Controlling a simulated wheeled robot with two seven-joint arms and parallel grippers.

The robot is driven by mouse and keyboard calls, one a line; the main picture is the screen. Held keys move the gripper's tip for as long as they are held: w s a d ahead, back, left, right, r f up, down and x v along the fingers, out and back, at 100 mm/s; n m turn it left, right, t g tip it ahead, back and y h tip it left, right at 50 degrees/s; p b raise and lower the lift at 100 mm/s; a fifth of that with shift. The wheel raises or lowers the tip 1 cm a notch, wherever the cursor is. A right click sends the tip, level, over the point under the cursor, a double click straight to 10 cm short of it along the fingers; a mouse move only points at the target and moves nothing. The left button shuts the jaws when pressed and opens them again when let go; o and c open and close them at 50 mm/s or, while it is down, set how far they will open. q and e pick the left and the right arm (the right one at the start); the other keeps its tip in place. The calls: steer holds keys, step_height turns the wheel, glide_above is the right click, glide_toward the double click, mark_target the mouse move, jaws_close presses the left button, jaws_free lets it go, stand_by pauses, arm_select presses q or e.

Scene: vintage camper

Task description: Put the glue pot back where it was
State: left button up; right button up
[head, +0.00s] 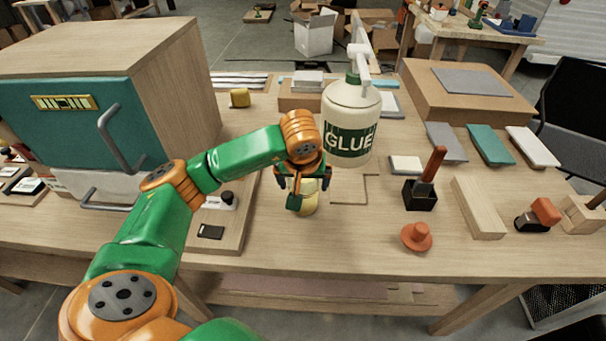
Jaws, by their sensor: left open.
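A large cream bottle with a green "GLUE" label (350,118) and a white pump top is upright at the back middle of the table. Its lower left side is close behind my left gripper. My left gripper (302,190) is open and points down over the table. A thin rectangular outline (350,203) lies on the tabletop to the gripper's right. My right gripper is not in view.
A wooden cabinet with a teal door (80,125) stands at the left. A black holder (420,195), an orange knob-like piece (416,237), a wooden block (479,207) and coloured slabs (490,145) are on the right. The front middle of the tabletop is clear.

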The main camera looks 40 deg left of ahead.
arm_select(q)
steer(key=v, duration=0.9)
steer(key=shift+r+p, duration=0.1)
steer(key=shift+p, duration=0.25)
steer(key=shift+s+d+r, duration=0.1)
steer(key=shift+s+r, duration=0.1)
steer(key=shift+r, duration=0.1)
